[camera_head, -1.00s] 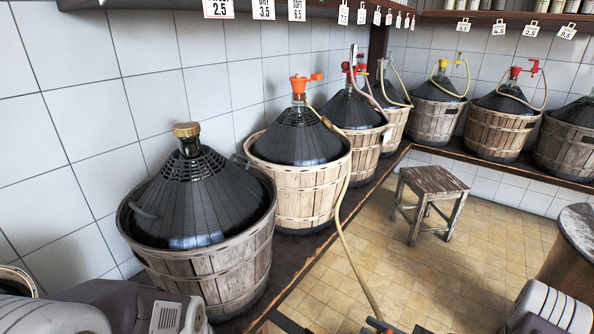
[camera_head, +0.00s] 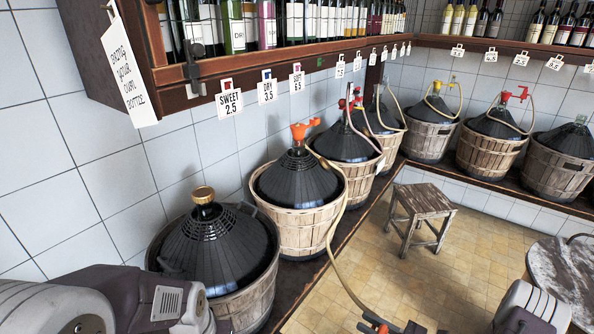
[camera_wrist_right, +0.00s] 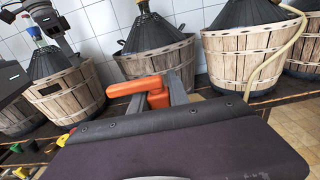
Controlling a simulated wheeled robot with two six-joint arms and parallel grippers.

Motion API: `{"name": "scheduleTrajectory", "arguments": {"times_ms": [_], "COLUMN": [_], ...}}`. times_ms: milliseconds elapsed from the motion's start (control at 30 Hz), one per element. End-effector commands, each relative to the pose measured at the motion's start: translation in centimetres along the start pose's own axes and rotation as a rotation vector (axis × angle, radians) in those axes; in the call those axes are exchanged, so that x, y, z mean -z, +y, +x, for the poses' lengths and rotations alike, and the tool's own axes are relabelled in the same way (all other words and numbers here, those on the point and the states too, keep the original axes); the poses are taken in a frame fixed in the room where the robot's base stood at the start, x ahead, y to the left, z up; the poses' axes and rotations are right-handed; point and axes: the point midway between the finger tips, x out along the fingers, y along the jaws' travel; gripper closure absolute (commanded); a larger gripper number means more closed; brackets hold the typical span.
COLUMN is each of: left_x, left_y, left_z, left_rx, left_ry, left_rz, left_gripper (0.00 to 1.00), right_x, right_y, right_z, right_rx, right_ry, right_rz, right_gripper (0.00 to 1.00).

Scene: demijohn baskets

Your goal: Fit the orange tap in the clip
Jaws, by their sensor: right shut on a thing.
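My right gripper (camera_wrist_right: 160,92) is shut on an orange tap (camera_wrist_right: 153,84) in the right wrist view. In the head view, my right gripper (camera_head: 385,325) is cut by the bottom edge, with an orange-red part showing at it. A black clip-like fitting (camera_head: 193,66) is on the front edge of the wooden shelf; I cannot tell if it is the task's clip. Another orange tap (camera_head: 304,130) sits on the second demijohn's neck. Dark parts at the upper left of the right wrist view may be my left arm; its fingers cannot be made out.
The nearest demijohn (camera_head: 213,245) has a gold cap and stands in a wooden basket. A pale hose (camera_head: 332,225) runs down from the second demijohn. Bottles and price tags line the shelf (camera_head: 290,65). A stool (camera_head: 420,205) stands on the tiled floor.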

Motion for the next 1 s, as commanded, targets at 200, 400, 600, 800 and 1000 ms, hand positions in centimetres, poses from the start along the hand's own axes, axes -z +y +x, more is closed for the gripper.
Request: {"name": "scheduleTrajectory", "arguments": {"times_ms": [200, 400, 600, 800, 1000], "left_x": [0.0, 0.0, -0.3, -0.8, -1.6], "left_y": [0.0, 0.0, -0.1, -0.2, -0.3], "left_z": [0.2, 0.2, 3.0, 8.1, 14.9], "left_rx": [0.0, 0.0, 0.0, 0.0, 0.0], "left_ry": [0.0, 0.0, 0.0, 0.0, 0.0], "left_rz": [0.0, 0.0, 0.0, 0.0, 0.0], "left_gripper": [0.65, 0.65, 0.65, 0.65, 0.65], "right_x": [0.2, 0.1, 3.0, 7.8, 14.2], "right_y": [0.0, -2.1, -7.0, -8.9, -7.7], "right_z": [0.0, -0.1, 0.8, 4.9, 11.4], "right_rx": [0.0, 0.084, 0.264, 0.315, 0.277], "right_ry": [0.0, 0.0, -0.001, -0.001, -0.002], "right_rz": [0.0, 0.0, 0.001, 0.0, -0.001], "right_gripper": [1.0, 1.0, 1.0, 1.0, 1.0]}}
